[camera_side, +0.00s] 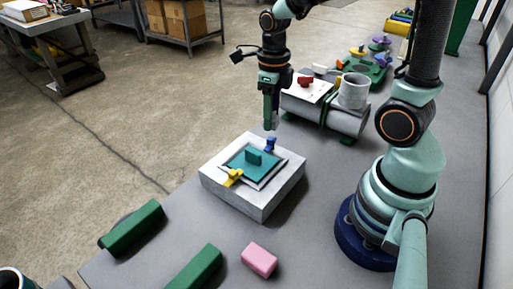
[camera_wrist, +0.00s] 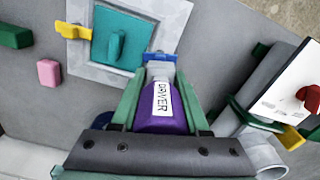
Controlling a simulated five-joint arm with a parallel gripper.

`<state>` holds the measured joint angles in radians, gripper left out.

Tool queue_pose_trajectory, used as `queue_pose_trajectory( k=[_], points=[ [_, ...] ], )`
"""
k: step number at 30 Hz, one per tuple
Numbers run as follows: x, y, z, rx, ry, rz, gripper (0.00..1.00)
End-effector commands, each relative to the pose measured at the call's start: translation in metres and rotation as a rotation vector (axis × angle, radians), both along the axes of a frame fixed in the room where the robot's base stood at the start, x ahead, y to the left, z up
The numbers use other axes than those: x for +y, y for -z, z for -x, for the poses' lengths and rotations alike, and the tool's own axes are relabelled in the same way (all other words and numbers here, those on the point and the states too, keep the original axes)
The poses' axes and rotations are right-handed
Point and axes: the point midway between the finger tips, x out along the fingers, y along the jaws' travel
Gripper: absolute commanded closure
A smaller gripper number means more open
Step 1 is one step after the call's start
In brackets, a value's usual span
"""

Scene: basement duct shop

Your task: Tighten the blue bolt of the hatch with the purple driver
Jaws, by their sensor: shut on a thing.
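The hatch is a teal panel (camera_side: 240,157) with a raised handle, set in a pale block (camera_side: 243,193) on the bench. The blue bolt (camera_side: 270,144) stands at the hatch's far corner, and the yellow bolt (camera_side: 232,177) at its near corner. My gripper (camera_side: 271,118) points down above the blue bolt. In the wrist view it is shut on the purple driver (camera_wrist: 163,122), which has a white label. The driver's grey tip (camera_wrist: 160,72) lies over the blue bolt (camera_wrist: 150,57), partly hiding it. I cannot tell whether they touch.
A grey pipe (camera_side: 345,120) bearing a white sheet and a grey cup (camera_side: 354,91) lies behind the block. A pink block (camera_side: 259,259) and green blocks (camera_side: 132,226) lie in front. A green tray (camera_side: 365,72) with coloured pieces is at the back. Bench space right of the block is clear.

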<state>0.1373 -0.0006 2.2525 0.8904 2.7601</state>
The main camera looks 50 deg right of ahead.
Motion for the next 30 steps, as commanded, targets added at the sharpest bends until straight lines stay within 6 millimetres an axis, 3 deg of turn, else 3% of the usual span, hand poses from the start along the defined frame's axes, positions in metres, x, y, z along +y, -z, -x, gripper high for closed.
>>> queue_pose_trajectory(
  k=[5,21,30],
  points=[
    [0.000,-0.003,-0.001,-0.002,-0.202,0.000,1.00],
    [0.000,-0.015,0.000,-0.002,-1.189,0.001,1.00],
    [0.000,-0.020,0.000,-0.002,-1.530,0.001,1.00]
  ],
)
